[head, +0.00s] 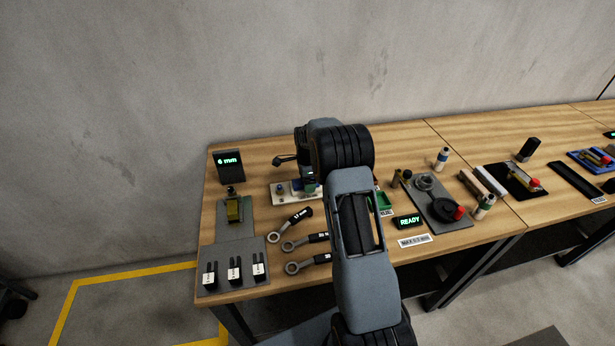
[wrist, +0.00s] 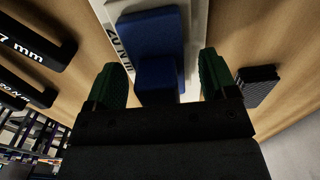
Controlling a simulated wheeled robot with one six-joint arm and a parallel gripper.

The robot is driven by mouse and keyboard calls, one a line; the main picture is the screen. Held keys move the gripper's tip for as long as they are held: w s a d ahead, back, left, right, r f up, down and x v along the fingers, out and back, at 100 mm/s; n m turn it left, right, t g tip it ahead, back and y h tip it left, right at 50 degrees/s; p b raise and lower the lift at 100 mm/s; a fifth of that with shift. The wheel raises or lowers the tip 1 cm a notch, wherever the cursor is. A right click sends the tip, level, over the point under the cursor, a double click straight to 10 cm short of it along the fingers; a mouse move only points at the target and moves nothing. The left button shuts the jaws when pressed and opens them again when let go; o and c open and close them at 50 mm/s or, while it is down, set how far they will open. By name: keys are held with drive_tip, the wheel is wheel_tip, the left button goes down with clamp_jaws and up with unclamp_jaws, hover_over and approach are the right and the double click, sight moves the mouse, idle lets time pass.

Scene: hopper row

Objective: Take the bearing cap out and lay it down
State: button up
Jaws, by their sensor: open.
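In the wrist view a blue stepped block (wrist: 152,40), which looks like the bearing cap, sits on a pale plate (wrist: 197,25) marked "20 N m". My gripper (wrist: 160,80) is open, with a green-padded finger on each side of the block's narrow front part. A gap shows between the block and each finger. In the head view the pale plate (head: 284,191) lies on the bench, left of my arm. My arm hides most of the gripper and block there.
Several wrenches (head: 292,220) lie left of my arm, close to the plate. A grey board (head: 238,246) holds labelled black pieces at the bench's left end. A dark ribbed block (wrist: 257,84) stands right of the gripper. Bare wood shows behind the plate.

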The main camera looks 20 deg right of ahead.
drive_tip(key=c, duration=1.1)
drive_tip(key=shift+r, duration=0.4)
drive_tip(key=shift+r+p, duration=0.8)
drive_tip(key=shift+r, duration=0.35)
drive_tip(key=shift+r, duration=0.15)
drive_tip(key=shift+r, duration=0.25)
